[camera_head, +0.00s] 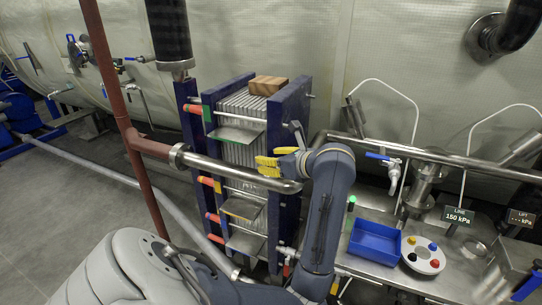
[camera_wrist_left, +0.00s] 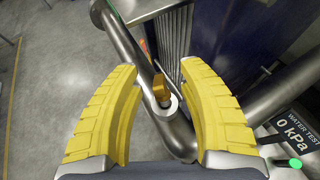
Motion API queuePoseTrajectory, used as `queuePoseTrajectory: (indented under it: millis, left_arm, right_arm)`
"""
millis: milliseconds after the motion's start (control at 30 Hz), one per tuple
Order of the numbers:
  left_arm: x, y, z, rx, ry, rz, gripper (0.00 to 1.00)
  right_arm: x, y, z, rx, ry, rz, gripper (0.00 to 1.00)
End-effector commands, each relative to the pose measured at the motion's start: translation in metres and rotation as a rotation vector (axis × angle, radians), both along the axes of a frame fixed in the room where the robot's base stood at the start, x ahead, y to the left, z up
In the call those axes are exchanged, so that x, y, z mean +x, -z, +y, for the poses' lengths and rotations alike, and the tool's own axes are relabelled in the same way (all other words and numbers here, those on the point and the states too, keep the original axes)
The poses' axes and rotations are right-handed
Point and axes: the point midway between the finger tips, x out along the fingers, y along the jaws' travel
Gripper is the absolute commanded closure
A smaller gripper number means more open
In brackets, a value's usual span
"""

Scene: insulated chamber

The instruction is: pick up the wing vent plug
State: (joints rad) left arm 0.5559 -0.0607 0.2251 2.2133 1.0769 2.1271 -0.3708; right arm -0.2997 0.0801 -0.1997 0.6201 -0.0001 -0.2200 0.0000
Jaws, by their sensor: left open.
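The wing vent plug (camera_wrist_left: 161,87), a small orange-brown wing piece, stands on a pale round fitting on a steel pipe in the left wrist view. My left gripper (camera_wrist_left: 160,85) is open, with one yellow finger on each side of the plug and clear gaps between. The fingertips appear beyond the plug in the picture, but I cannot tell the height difference. In the head view my left gripper (camera_head: 268,163) is above the curved steel pipe in front of the plate stack. I cannot make out the plug there. My right gripper is not in view.
The steel pipe (camera_head: 235,170) crosses before the blue-framed plate stack (camera_head: 240,115). A wooden block (camera_head: 268,85) lies on top. A blue tray (camera_head: 375,240) and a white disc with coloured knobs (camera_head: 423,254) stand on the right bench. A display (camera_wrist_left: 290,128) reads 0 kPa.

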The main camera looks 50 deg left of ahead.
Motion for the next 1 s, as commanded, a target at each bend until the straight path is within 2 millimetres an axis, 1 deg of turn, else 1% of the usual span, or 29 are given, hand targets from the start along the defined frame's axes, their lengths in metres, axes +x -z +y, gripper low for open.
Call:
queuePoseTrajectory:
  millis: [100,433,867,1000]
  left_arm:
    - [0.0,0.0,-0.0002,0.0,0.0,0.0,0.61]
    - [0.0,-0.0002,-0.0004,0.0,0.0,0.0,0.99]
    - [0.0001,-0.0001,-0.0005,-0.001,0.0,0.0,1.0]
    - [0.0004,-0.0033,-0.0006,-0.001,0.001,-0.001,1.0]
  right_arm:
    - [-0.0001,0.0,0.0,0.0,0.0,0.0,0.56]
    - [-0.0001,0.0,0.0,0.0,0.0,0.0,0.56]
    - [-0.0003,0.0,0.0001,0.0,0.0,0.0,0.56]
    - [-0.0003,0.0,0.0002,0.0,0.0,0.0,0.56]
